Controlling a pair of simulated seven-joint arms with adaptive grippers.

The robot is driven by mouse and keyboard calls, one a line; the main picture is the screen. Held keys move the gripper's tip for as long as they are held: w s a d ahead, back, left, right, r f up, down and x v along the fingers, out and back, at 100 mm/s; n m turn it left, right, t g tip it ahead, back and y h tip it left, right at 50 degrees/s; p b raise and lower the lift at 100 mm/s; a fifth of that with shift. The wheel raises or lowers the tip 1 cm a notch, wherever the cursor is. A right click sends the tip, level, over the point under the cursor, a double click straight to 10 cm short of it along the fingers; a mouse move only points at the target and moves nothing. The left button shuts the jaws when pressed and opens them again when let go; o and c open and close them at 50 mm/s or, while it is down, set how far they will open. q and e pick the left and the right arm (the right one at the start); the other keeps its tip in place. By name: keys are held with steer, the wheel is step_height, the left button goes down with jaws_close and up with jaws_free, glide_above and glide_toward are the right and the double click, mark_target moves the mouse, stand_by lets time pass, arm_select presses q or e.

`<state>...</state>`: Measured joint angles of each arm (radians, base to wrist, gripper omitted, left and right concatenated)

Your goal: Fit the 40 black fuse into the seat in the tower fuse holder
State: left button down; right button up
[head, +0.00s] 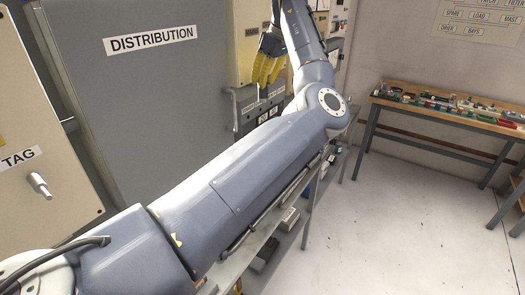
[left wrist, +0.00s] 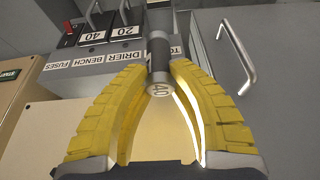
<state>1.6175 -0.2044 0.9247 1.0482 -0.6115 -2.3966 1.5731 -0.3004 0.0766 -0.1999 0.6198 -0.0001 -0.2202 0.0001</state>
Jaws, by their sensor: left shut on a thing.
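My left gripper (head: 267,70) has yellow ribbed fingers and also shows in the left wrist view (left wrist: 158,78). It is shut on the 40 black fuse (left wrist: 158,54), a dark cylinder with metal ends and a "40" on the near end. The fuse points away from the gripper toward the grey fuse panel (left wrist: 62,64). A label starting "TO" (left wrist: 175,50) is partly hidden behind the fuse. The seat behind the fuse is mostly hidden, and I cannot tell whether the fuse touches it. My right gripper is in neither view.
Black blocks marked 40 (left wrist: 93,33) and 20 (left wrist: 126,29) with metal handles stand beside the fuse, above the DRIER and BENCH labels. A grey door with a bar handle (left wrist: 236,58) is at the right. A large DISTRIBUTION cabinet (head: 150,100) stands left of the gripper in the head view.

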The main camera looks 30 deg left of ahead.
arm_select(q)
step_height(320, 180, down, 20)
steer(key=shift+s, duration=0.1)
stand_by(0.7)
steer(key=shift+f, duration=0.25)
steer(key=c, duration=1.3)
jaws_free()
steer(key=shift+o, duration=0.2)
steer(key=shift+r, duration=0.2)
steer(key=v, duration=1.2)
